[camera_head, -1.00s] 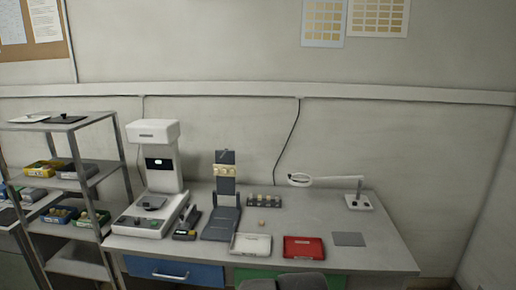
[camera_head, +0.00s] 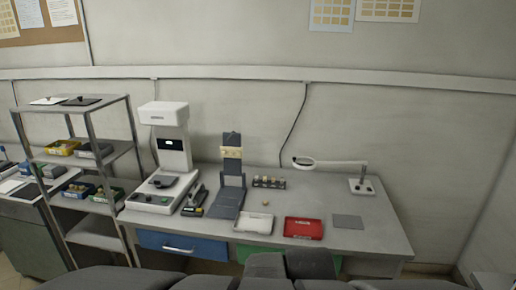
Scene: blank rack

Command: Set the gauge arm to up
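A dark grey upright device (camera_head: 232,163) with a pale beige crosspiece (camera_head: 231,152) and a flat dark base plate (camera_head: 228,204) stands on the workbench, left of centre. It looks like the gauge, but its arm is too small to make out, so I cannot tell its setting. A white instrument (camera_head: 174,155) with a tall column, an overhanging head and a small lit display stands to its left. My gripper cannot be made out. Dark rounded parts, apparently my own body, fill the bottom edge.
On the bench (camera_head: 372,230) are a white tray (camera_head: 252,222), a red tray (camera_head: 304,228), a small block rack (camera_head: 268,182), a grey mat (camera_head: 347,221) and a ring-headed magnifier (camera_head: 335,164). A metal shelf (camera_head: 92,168) with bins stands close on the left.

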